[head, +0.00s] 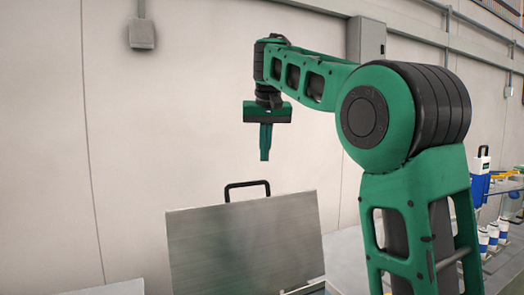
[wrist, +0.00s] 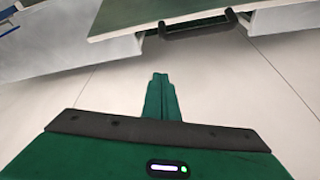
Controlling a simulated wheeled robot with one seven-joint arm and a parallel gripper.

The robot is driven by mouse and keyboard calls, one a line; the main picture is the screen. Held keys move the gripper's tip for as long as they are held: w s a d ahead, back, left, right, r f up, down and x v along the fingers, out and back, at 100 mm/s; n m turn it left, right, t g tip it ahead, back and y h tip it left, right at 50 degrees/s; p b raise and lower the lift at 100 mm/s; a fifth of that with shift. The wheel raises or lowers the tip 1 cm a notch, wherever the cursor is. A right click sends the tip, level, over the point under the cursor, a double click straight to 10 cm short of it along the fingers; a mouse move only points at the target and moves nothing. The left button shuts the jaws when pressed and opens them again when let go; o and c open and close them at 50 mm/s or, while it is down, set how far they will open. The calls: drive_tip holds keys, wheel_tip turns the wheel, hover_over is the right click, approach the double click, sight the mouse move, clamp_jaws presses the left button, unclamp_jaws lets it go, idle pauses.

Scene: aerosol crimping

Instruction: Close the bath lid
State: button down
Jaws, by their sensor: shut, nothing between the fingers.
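The bath lid (head: 245,245) is a flat grey metal panel standing raised, tilted up, at the bottom middle of the head view. A black bar handle (head: 247,184) sticks up from its upper edge. In the wrist view the lid (wrist: 165,14) shows as a greenish panel edge at the top, with the dark handle (wrist: 190,28) beside it. My gripper (head: 265,157) points down above the lid and handle, apart from both. Its fingers (wrist: 160,80) are together and empty. The bath below the lid is mostly hidden in the head view.
A pale wall with a grey box (head: 142,34) and a conduit stands behind. A grey cabinet (head: 366,40) is on the wall behind my arm. Blue and white containers (head: 480,180) stand on a bench at the far right. The space around my gripper is clear.

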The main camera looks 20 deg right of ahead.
wheel_tip(320, 180, down, 6)
drive_tip(key=s, duration=0.1)
drive_tip(key=shift+s+a, duration=0.4)
drive_tip(key=shift+a, duration=0.1)
idle(0.5)
